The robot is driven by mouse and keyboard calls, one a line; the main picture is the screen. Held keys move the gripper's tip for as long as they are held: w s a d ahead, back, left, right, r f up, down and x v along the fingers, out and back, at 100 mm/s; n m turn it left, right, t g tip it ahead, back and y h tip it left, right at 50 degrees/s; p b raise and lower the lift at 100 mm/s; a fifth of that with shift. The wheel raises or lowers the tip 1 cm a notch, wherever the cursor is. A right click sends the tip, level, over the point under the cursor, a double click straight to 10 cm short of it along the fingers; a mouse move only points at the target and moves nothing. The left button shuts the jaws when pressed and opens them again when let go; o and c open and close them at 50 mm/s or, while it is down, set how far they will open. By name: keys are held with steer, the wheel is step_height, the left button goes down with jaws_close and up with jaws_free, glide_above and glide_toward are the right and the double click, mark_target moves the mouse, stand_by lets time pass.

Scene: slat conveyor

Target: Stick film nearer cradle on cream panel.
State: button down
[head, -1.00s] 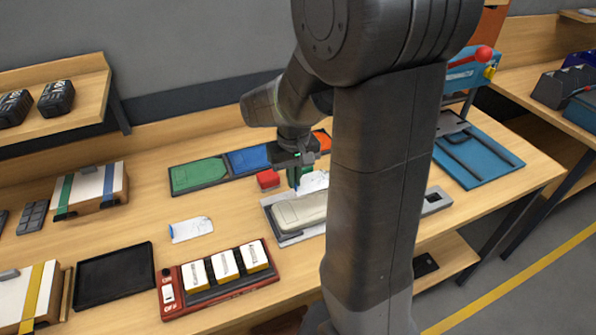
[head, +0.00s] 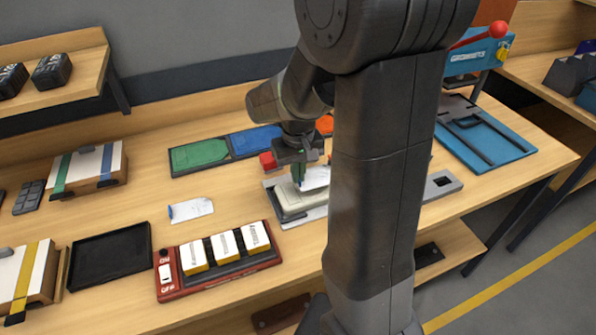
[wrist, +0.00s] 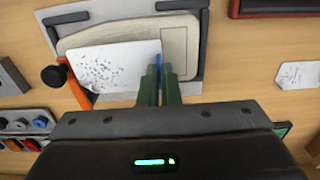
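The cream panel (head: 292,203) lies flat in the grey cradle (head: 287,225), which has dark corner clamps; the panel also shows in the wrist view (wrist: 181,38). My gripper (head: 298,176) is over the panel, its green fingers (wrist: 160,84) closed on the blue tab (wrist: 159,62) of a white speckled film (wrist: 115,65). The film (head: 316,178) extends over part of the panel; whether it touches the panel I cannot tell. A second film (head: 190,209) with a blue tab lies on the bench to the left. My arm hides the cradle's right part in the head view.
A red switch box (head: 217,261) with white-topped blocks stands in front, beside a black tray (head: 110,257). Bench around the second film is clear.

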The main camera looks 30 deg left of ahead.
steer(key=shift+f, duration=0.2)
stand_by(0.6)
steer(key=shift+f+b, duration=0.65)
steer(key=shift+f, duration=0.1)
steer(key=shift+f, duration=0.5)
stand_by(1.2)
steer(key=c, duration=1.6)
jaws_free()
steer(key=shift+o, duration=0.2)
step_height(320, 180, up, 14)
steer(key=shift+b, duration=0.3)
